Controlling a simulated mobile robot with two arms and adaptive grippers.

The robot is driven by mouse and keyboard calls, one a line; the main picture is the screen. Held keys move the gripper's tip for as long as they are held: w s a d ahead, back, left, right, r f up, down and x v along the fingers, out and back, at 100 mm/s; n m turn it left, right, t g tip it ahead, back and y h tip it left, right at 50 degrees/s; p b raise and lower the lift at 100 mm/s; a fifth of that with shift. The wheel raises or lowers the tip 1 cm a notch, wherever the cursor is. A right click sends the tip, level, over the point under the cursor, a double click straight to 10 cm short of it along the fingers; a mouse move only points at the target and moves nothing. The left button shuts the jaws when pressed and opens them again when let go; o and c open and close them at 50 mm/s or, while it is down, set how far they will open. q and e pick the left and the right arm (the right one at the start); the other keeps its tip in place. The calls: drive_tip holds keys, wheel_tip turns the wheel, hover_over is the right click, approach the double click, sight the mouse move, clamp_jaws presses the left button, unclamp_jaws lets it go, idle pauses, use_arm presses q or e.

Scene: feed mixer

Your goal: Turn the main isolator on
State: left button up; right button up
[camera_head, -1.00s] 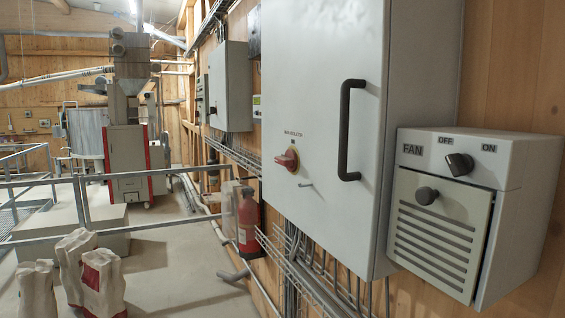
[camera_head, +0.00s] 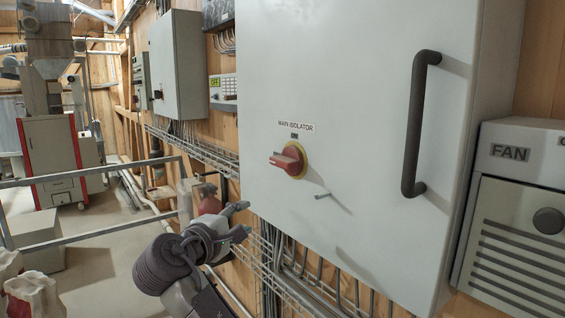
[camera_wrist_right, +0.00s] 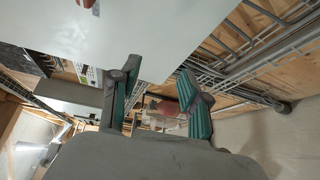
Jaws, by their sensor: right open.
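The main isolator (camera_head: 288,161) is a red rotary handle on a yellow plate, on the grey cabinet door (camera_head: 350,60) under a "MAIN ISOLATOR" label. Its handle points to the left in the head view. A piece of red at the top edge of the right wrist view (camera_wrist_right: 86,3) appears to be the same handle. My right gripper (camera_head: 243,219) is open and empty, below and to the left of the isolator, apart from it. Its two green-padded fingers (camera_wrist_right: 160,92) are spread in the right wrist view. My left gripper is not in view.
A fan control box (camera_head: 520,210) stands out at the right. Wire cable trays (camera_head: 265,262) run below the cabinet. A red extinguisher (camera_head: 209,203) is behind my right gripper.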

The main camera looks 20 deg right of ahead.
drive_tip(key=m+h, duration=0.2)
approach(279, 163)
drive_tip(key=v, duration=0.3)
drive_tip(key=shift+g, duration=0.3)
drive_tip(key=p+x, duration=0.5)
drive_tip(key=x, duration=0.8)
drive_tip(key=shift+w+r, duration=0.1)
drive_tip(key=shift+r, duration=0.15)
drive_tip(key=shift+w+d+f+p, duration=0.1)
drive_tip(key=shift+w+d+p, duration=0.3)
drive_tip(key=shift+d, duration=0.05)
clamp_jaws()
